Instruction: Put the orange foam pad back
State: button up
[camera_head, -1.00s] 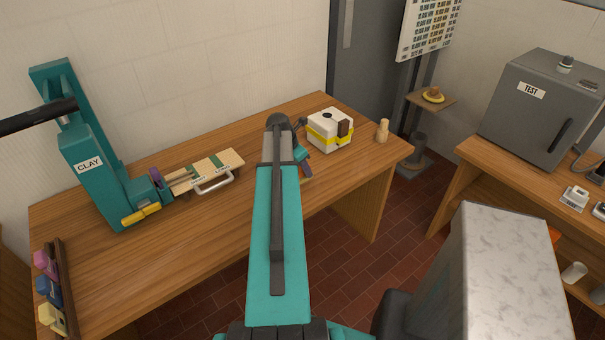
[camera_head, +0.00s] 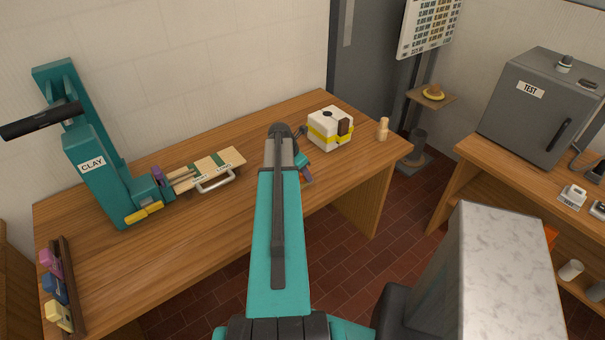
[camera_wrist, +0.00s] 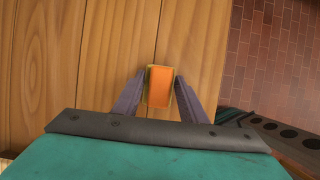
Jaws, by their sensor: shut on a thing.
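The orange foam pad (camera_wrist: 160,86) is a small block with an orange face and yellowish edges. In the wrist view it sits between the two purple-grey fingers of my gripper (camera_wrist: 159,76), which is shut on it. Wooden tabletop shows behind it; I cannot tell whether the pad touches the wood. In the head view my gripper (camera_head: 305,170) is mostly hidden behind my teal arm, near the front edge of the workbench (camera_head: 225,235). The pad cannot be made out there.
A white box with a yellow band (camera_head: 330,129) and a small wooden figure (camera_head: 383,130) stand right of my gripper. A teal CLAY press (camera_head: 95,160) and wooden board (camera_head: 215,166) are left. A rack with coloured blocks (camera_head: 72,285) is front left. A grey TEST cabinet (camera_head: 535,110) stands right.

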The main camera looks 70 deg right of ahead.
jog(key=o, duration=1.3)
jog(key=shift+o, duration=0.2)
jog(key=shift+b, duration=0.3)
jog(key=shift+b+v, duration=1.05)
jog(key=shift+v, duration=1.15)
jog(key=b+v, duration=0.2)
jog(key=v, duration=0.7)
jog(key=shift+a, duration=0.2)
jog(key=shift+w+r, duration=0.15)
jog(key=shift+r, duration=0.05)
